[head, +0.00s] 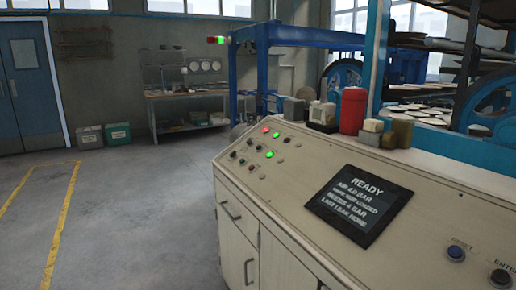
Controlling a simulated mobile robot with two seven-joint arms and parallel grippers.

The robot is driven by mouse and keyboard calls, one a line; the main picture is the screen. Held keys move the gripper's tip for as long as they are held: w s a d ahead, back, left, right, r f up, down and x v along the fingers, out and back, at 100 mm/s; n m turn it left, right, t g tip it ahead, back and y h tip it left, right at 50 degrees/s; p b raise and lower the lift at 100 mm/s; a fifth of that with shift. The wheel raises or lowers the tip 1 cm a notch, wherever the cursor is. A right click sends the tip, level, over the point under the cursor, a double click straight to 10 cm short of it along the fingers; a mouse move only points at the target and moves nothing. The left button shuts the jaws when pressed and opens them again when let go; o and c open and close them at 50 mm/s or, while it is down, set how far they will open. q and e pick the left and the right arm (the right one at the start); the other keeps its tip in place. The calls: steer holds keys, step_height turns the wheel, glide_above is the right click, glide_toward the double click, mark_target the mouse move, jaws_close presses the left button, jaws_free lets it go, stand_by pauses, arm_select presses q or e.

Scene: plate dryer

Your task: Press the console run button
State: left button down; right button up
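A cream console (300,195) fills the right foreground, its sloped top facing me. A dark screen (359,205) on it reads READY, with smaller lines under it, one naming air at about 4.0 bar. A dark button (500,278) by a label like ENTER is at the lower right corner. Green lights or buttons (269,154), a red one (265,130) and several dark knobs (233,154) are at the console's far left end. I cannot read which control is run. Neither gripper shows.
A red canister (352,110) and small boxes (322,113) stand along the console's back edge. Behind are a blue frame machine (245,75) and racks of pale plates (420,108). The grey floor (130,220) at left is open, with yellow lines. Green bins (118,133) stand by the wall.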

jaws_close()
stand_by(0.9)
